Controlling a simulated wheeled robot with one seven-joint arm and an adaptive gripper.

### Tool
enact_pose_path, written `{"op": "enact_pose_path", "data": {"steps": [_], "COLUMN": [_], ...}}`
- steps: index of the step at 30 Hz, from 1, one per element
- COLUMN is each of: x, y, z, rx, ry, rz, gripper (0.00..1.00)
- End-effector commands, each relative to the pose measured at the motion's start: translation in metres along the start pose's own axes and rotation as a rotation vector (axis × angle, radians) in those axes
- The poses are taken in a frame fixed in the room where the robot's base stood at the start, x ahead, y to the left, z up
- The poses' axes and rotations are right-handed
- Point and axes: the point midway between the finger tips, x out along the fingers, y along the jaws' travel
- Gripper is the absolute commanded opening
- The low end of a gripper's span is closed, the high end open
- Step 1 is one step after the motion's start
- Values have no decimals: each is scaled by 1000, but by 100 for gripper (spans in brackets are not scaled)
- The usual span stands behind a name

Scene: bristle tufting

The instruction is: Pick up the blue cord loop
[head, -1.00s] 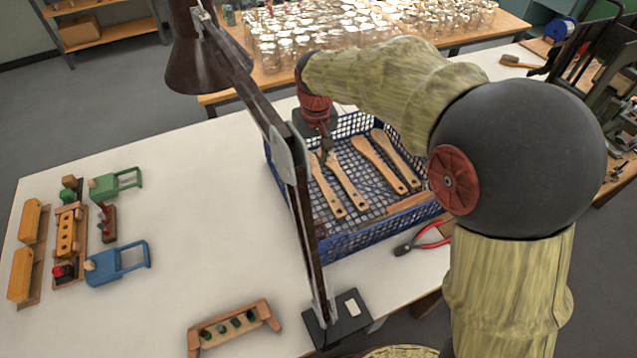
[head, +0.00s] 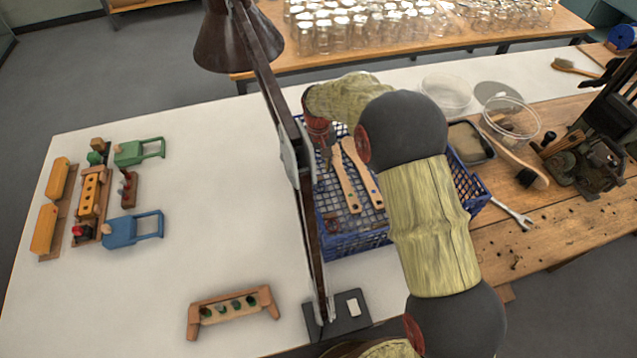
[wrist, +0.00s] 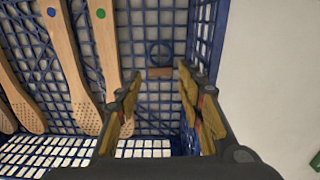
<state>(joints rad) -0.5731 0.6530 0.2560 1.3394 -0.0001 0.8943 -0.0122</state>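The blue cord loop (wrist: 160,52) shows in the wrist view as a small dark blue ring inside the blue crate (wrist: 200,45), near the crate's side wall. A small brown piece (wrist: 160,72) lies just below it in the picture. My gripper (wrist: 160,76) is open and empty, its two fingertips apart, with the loop just beyond the gap between them. No contact with the loop shows. In the head view my gripper (head: 326,152) is at the left part of the crate (head: 358,242), partly behind the lamp arm. The loop cannot be made out there.
Wooden brush bodies (wrist: 65,60) lie in the crate left of my fingers. A desk lamp (head: 300,170) stands close on the crate's left. Wooden toys (head: 132,229) and a small rack (head: 232,308) are on the white table, with bare tabletop between. Bowls (head: 510,118) stand behind right.

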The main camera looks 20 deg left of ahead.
Motion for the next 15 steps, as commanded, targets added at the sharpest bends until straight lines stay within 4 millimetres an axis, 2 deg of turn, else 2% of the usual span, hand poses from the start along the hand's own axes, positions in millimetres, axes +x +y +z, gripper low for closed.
{"op": "enact_pose_path", "data": {"steps": [8,15], "x": [22,59], "y": [0,0], "z": [0,0], "rx": [0,1], "ry": [0,-1], "rz": [0,0], "gripper": [38,38]}}
